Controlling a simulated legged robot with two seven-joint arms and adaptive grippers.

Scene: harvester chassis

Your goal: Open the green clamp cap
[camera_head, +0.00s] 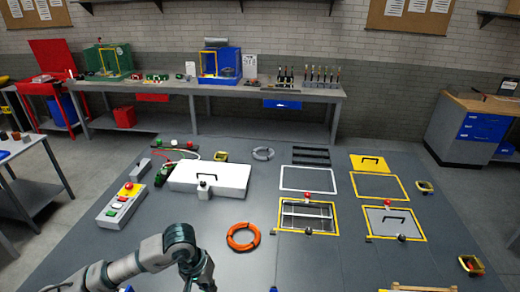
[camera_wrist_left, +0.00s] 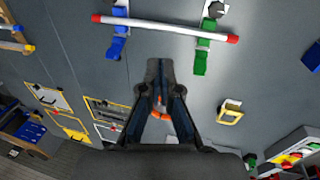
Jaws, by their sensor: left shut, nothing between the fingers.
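The green clamp (camera_wrist_left: 202,52) shows at the top of the left wrist view, on a pale bar (camera_wrist_left: 165,27) with red ends. Its upper end is near the picture edge, beside a white-grey fitting, and I cannot tell whether its cap is open. A blue clamp (camera_wrist_left: 117,45) sits on the same bar to the left. My left gripper (camera_wrist_left: 158,66) is shut and empty, its fingertips below the bar in the picture, between the two clamps and apart from both. In the head view only my left arm shows, at the bottom. My right gripper is not in view.
Yellow-framed panels (camera_head: 306,216) lie on the grey deck (camera_head: 300,262) in the head view, with an orange ring (camera_head: 243,237) and a white box (camera_head: 210,177). Bare deck surrounds the clamps.

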